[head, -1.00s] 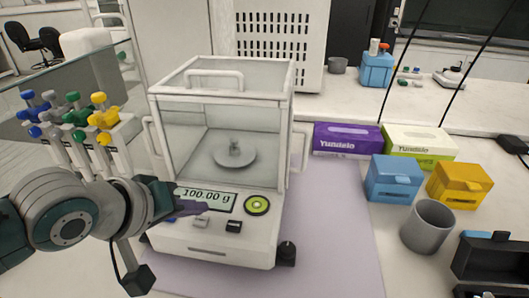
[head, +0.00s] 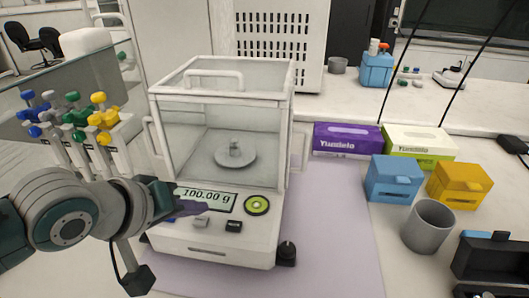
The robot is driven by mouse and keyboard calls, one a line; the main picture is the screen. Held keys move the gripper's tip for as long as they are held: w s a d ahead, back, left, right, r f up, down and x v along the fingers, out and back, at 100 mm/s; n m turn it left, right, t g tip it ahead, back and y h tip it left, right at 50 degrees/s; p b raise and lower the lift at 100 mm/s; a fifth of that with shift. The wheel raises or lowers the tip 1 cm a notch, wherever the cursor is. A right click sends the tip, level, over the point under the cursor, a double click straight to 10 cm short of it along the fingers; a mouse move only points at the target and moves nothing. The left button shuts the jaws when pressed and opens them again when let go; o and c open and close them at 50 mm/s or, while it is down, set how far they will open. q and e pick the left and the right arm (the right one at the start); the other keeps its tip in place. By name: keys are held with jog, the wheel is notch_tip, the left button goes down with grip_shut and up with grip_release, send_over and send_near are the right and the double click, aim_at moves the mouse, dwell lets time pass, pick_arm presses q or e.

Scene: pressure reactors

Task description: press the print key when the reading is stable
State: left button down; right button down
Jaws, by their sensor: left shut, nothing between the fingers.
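The analytical balance (head: 190,243) stands on a pale purple mat, with its glass draft shield closed as far as I can tell. The display (head: 208,199) reads 100.00 g. My left gripper (head: 203,208) is shut and empty, in front of the display's lower left edge, close to the light key. My right gripper is out of view.
A rack of pipettes (head: 75,150) with coloured tops stands at left, behind my left arm. Right of the balance are two tissue boxes (head: 347,140), a blue box (head: 394,180), a yellow box (head: 459,183) and a grey cup (head: 428,227). The mat (head: 335,225) is clear right of the balance.

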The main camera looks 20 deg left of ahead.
pick_arm(q)
jog(key=shift+f, duration=0.45)
jog(key=shift+f+b, duration=0.35)
jog(key=shift+f, duration=0.1)
dwell(0.6)
jog(key=shift+r, duration=0.1)
jog(key=shift+r+p, duration=0.8)
jog(key=shift+p, duration=0.25)
notch_tip(320, 180, up, 5)
jog(key=p, duration=0.5)
jog(key=shift+p, duration=0.3)
